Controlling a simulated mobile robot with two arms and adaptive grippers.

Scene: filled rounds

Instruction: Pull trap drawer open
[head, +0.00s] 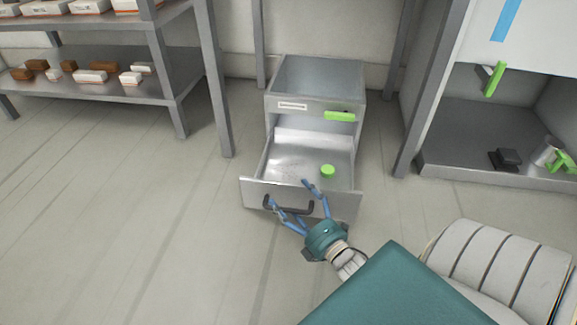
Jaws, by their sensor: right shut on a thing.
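The trap drawer (252,190) is the lower drawer of a small grey metal cabinet (320,78), and it stands well out from the cabinet. Its front has a dark bar handle (292,211). My right gripper (291,195) has blue fingers and is at the handle, shut on it, with one finger over the drawer's front edge. The fingers and wrist hide part of the handle. A small green round object (328,171) lies in the drawer. My left gripper is not in view.
A grey shelf (110,85) with small boxes stands at the left. At the right is an open metal compartment (470,130) with a green handle (494,79), a dark block (505,159) and a grey cylinder (546,151). The floor left of the drawer is clear.

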